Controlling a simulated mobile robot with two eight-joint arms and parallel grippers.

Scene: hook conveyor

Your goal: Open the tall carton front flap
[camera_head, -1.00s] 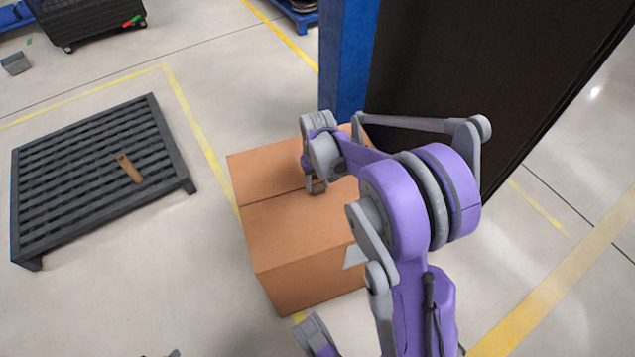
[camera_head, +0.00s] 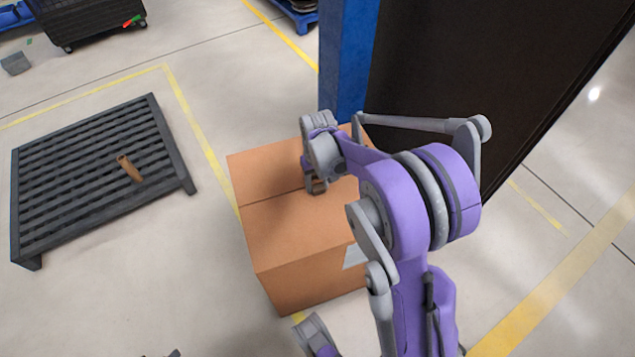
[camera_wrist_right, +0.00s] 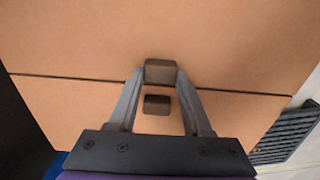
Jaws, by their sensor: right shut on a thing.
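The brown carton (camera_head: 290,240) stands on the floor below the blue post. Its closed top has a seam running across it between two flaps. My right gripper (camera_head: 316,187) is at the top of the carton, near the seam. In the right wrist view its two fingers (camera_wrist_right: 160,76) are shut on a small brown block-like tab (camera_wrist_right: 160,70) on the far flap (camera_wrist_right: 160,35), beside the seam. A second small dark tab (camera_wrist_right: 157,104) sits on the near flap, between the fingers. My right arm hides the carton's right part.
A dark slatted pallet (camera_head: 60,185) with a small brown cylinder (camera_head: 129,168) on it lies to the left. A blue post (camera_head: 345,60) and a large dark panel (camera_head: 480,70) stand behind the carton. Floor between pallet and carton is clear.

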